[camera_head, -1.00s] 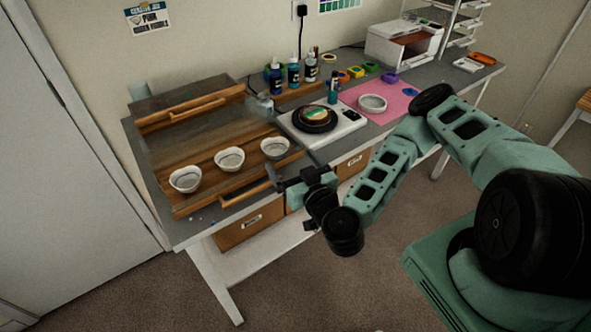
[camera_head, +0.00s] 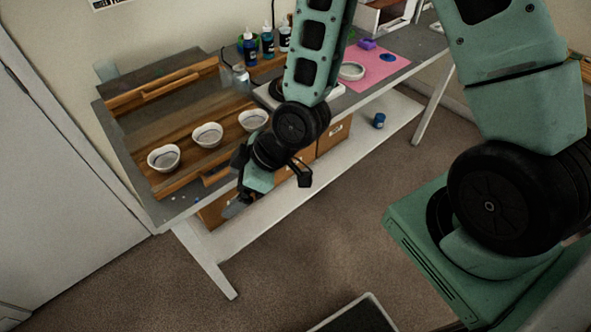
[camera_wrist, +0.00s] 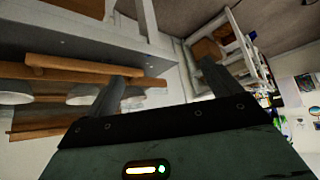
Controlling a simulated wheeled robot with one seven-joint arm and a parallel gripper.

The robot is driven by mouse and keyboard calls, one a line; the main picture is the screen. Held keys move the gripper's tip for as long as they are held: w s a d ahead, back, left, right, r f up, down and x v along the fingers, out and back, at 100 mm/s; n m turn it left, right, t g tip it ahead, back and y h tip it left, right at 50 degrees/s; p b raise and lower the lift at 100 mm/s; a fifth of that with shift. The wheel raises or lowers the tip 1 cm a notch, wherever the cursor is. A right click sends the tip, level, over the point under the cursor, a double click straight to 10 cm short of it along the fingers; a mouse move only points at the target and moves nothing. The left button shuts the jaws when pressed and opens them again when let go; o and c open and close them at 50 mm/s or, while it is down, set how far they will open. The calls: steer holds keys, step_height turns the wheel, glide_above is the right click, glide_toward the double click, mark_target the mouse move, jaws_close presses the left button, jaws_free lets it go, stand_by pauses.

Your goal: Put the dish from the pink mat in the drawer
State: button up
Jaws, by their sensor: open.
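The pale round dish (camera_head: 352,71) sits on the pink mat (camera_head: 390,66) at the back right of the worktable; my arm passes just left of it. Brown drawer fronts (camera_head: 334,137) with label holders show under the tabletop, partly hidden by my wrist. I cannot tell whether any drawer is pulled out. My gripper (camera_head: 237,205) hangs low at the table's front edge, far from the dish. In the wrist view my gripper (camera_wrist: 163,82) shows both fingers wide apart with nothing between them.
Three white bowls (camera_head: 207,134) stand in a row on wooden boards at the left. Dark bottles (camera_head: 268,42) stand at the back. A scale (camera_head: 268,95) is mostly behind my arm. A blue jar (camera_head: 379,120) is on the lower shelf (camera_head: 350,150).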

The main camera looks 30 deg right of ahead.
steer(key=s+d+r+m+g+h, duration=0.1)
steer(key=s+d+r+m+h, duration=0.1)
steer(key=s+r, duration=0.5)
steer(key=s+d+r+m+g+h, duration=0.2)
steer(key=s+d+r+h, duration=0.1)
steer(key=s+r, duration=0.4)
step_height(320, 180, up, 2)
steer(key=shift+s+d+r+h, duration=0.1)
steer(key=shift+s+d+h, duration=0.1)
steer(key=shift+h, duration=0.4)
step_height(320, 180, down, 3)
steer(key=b, duration=0.2)
steer(key=shift+b, duration=0.4)
